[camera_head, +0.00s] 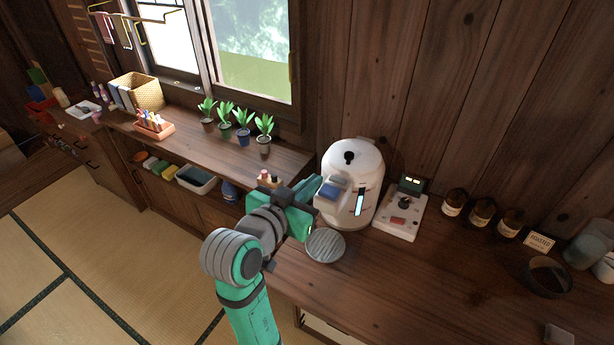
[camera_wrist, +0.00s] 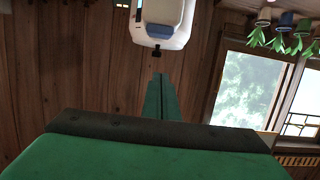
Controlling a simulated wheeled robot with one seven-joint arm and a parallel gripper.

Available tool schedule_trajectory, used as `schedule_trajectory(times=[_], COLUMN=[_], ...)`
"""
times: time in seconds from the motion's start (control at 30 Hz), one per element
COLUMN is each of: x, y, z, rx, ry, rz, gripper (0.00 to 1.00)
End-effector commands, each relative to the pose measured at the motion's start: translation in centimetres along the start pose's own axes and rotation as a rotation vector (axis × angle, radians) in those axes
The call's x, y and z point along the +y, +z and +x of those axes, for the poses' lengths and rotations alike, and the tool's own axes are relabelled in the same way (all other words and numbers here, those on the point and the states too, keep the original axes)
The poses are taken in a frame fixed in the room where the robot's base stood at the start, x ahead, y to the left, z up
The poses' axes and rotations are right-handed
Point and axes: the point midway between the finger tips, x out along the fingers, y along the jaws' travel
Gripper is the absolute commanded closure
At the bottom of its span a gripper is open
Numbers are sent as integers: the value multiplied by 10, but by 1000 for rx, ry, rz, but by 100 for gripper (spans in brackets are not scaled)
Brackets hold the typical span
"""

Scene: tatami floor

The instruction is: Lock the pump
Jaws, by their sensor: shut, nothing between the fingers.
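The pump is a white rounded pot (camera_head: 366,165) on the wooden counter, with a black knob (camera_head: 349,157) on top. A blue-grey block (camera_head: 333,188) sticks out of its front, and a lit blue strip (camera_head: 360,203) shows beside it. My green gripper (camera_head: 314,188) is shut and empty, just left of the pot's front; I cannot tell whether it touches. In the wrist view, which is upside down, my closed fingers (camera_wrist: 160,97) point toward the pot (camera_wrist: 150,35), of which only part shows at the top edge.
A round grey grate (camera_head: 325,245) lies before the pot. A white device with a dial (camera_head: 399,216) stands close on its right, then brown jars (camera_head: 481,211). Potted plants (camera_head: 243,133) line the left shelf under the window.

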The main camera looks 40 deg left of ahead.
Motion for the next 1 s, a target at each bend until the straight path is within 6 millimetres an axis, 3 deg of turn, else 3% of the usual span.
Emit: schedule_trajectory(times=[0.57,1.0], x=[2,1], y=[0,1], z=[6,78], rx=[0,-2], ry=[3,2], rz=[0,-1], gripper=[100,100])
